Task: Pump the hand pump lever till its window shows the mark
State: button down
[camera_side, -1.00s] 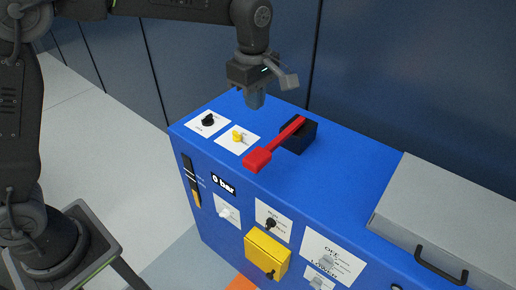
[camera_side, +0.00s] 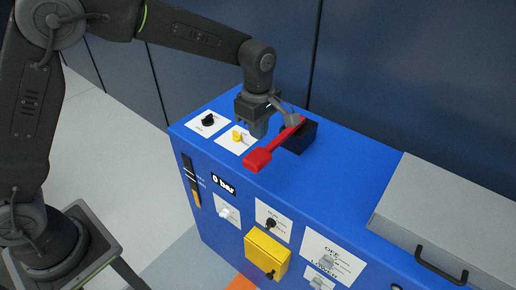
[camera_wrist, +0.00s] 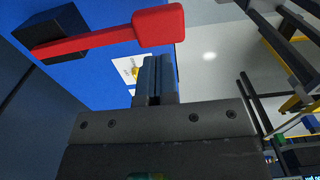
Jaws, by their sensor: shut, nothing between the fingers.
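The red pump lever (camera_side: 266,154) sticks out from a black block (camera_side: 300,136) on top of the blue cabinet (camera_side: 350,185). Its wide end points toward the cabinet's front edge. My gripper (camera_side: 259,130) is shut and empty, pointing down just behind and left of the lever, close to it; I cannot tell if it touches. In the wrist view the lever (camera_wrist: 110,38) crosses beyond my shut fingertips (camera_wrist: 157,62). The display (camera_side: 223,185) on the cabinet front reads "0 bar". A dark gauge strip with a yellow-orange part (camera_side: 193,190) is left of it.
A black knob (camera_side: 208,120) and a yellow knob (camera_side: 238,135) stand on white labels left of the lever. A yellow box (camera_side: 266,254) and several switches are on the front. A grey lid with a black handle (camera_side: 440,268) is at right. Dark panels stand behind.

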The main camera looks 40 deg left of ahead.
aim_at(258, 157)
jog(key=shift+f, duration=3.2)
jog(key=f, duration=0.6)
jog(key=shift+s+f, duration=0.3)
jog(key=shift+f, duration=0.1)
jog(key=s+r, duration=0.1)
jog(key=r, duration=0.8)
jog(key=s+r, duration=0.1)
jog(key=r, duration=0.4)
jog(key=shift+s+r, duration=0.15)
jog(key=shift+s, duration=0.2)
jog(key=shift+s+r, duration=0.1)
jog(key=shift+r, duration=0.2)
